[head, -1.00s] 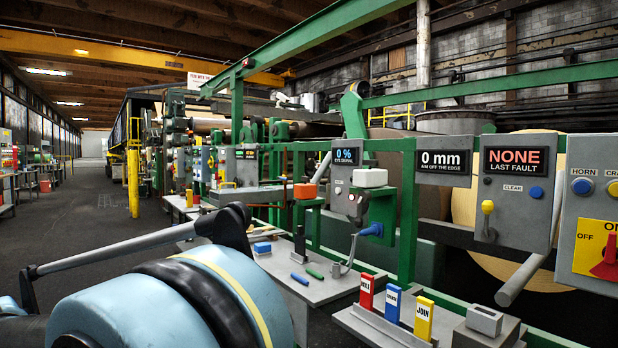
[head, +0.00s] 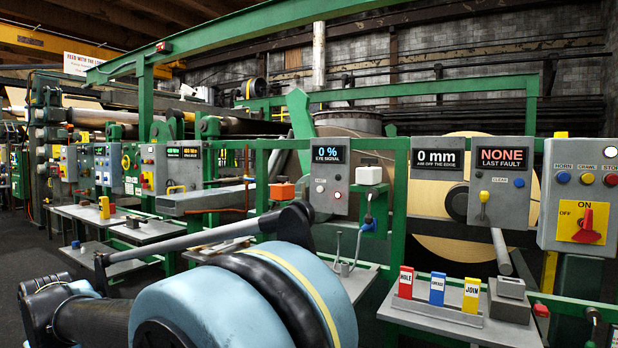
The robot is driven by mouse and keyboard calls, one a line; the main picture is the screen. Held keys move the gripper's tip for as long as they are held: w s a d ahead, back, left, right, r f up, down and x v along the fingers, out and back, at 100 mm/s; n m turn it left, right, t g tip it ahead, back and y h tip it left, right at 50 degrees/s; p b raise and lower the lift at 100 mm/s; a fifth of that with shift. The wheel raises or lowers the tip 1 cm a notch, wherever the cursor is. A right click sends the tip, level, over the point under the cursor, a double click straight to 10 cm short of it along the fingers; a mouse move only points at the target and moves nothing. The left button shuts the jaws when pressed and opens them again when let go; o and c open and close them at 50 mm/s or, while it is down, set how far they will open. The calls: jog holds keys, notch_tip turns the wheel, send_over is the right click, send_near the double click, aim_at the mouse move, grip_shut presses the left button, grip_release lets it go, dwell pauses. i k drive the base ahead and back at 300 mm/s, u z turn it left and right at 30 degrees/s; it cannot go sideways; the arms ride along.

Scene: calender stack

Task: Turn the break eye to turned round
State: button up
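The eye signal box (head: 328,172) in the head view is grey, with a display reading 0 % EYE SIGNAL and two small buttons. An orange block (head: 283,190) sits to its left and a white block (head: 369,175) to its right. Below the white block, a blue knob (head: 368,224) juts out from the green frame. No part is labelled as the break eye, so I cannot tell for certain which piece it is or which way it faces. My blue and black arm fills the lower left foreground, well in front of these parts. My gripper cannot be made out.
A grey bench (head: 392,312) carries labelled red, blue and yellow blocks and a grey box. The AIM OFF THE EDGE display (head: 437,160), last fault panel (head: 501,181) and horn and crawl panel (head: 591,207) stand at right. My arm hides part of the bench behind it.

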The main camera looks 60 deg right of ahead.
aim_at(281, 191)
jog(key=z, duration=0.75)
jog(key=i, duration=1)
jog(key=z, duration=0.7)
